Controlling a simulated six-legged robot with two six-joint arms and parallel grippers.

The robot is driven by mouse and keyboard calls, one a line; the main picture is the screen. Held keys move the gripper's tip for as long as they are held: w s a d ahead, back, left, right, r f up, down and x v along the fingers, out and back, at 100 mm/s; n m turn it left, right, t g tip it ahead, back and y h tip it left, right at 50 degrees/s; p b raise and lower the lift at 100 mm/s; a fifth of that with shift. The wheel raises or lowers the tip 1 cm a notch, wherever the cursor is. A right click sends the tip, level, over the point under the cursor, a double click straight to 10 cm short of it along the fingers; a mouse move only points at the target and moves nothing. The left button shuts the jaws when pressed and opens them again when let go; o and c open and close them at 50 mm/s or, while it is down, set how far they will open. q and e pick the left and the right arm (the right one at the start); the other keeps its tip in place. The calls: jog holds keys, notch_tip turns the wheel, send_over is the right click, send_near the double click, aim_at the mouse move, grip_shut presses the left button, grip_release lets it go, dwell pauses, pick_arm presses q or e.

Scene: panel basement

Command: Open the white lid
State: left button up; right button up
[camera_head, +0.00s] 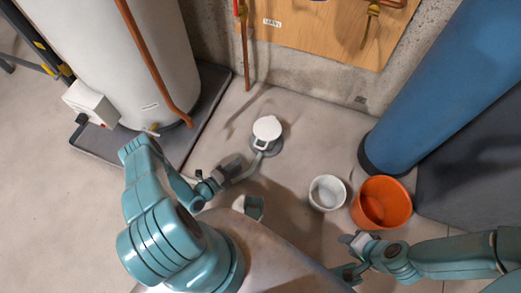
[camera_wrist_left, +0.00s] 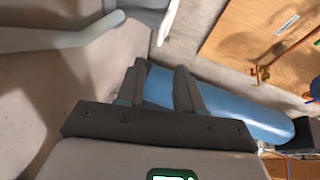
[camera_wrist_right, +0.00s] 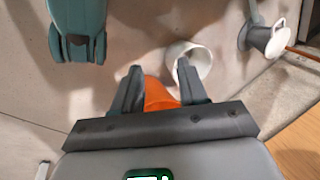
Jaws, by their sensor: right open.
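The white lid (camera_head: 267,129) sits flat on a round floor fitting, with a small loop tab at its front edge. It also shows at the upper right of the right wrist view (camera_wrist_right: 276,42). In the left wrist view a white part (camera_wrist_left: 166,18) is cut off at the top edge; I cannot tell if it is the lid. My left gripper (camera_head: 236,170) is in front and to the left of the lid, apart from it. Its fingers (camera_wrist_left: 162,88) are spread and empty. My right gripper (camera_head: 350,254) is open and empty, low right, far from the lid (camera_wrist_right: 160,85).
A pale curved pipe (camera_head: 247,171) runs from the fitting near my left gripper. A white bucket (camera_head: 327,192) and an orange bucket (camera_head: 382,203) stand right. A blue cylinder (camera_head: 440,90) and a white tank (camera_head: 115,60) flank the space. The floor around the lid is mostly clear.

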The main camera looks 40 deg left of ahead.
pick_arm(q)
jog(key=b+x, duration=0.4)
jog(key=x, duration=0.9)
jog(key=shift+s+f+b, duration=0.1)
jog(key=shift+b, duration=0.25)
jog(key=shift+w+d, duration=0.15)
jog(key=shift+w, duration=0.35)
pick_arm(e)
jog(key=w+f+t, duration=0.1)
jog(key=w+f, duration=0.3)
jog(key=f, duration=0.1)
jog(key=shift+d+f, duration=0.2)
jog(key=shift+d, duration=0.15)
pick_arm(q)
grip_shut()
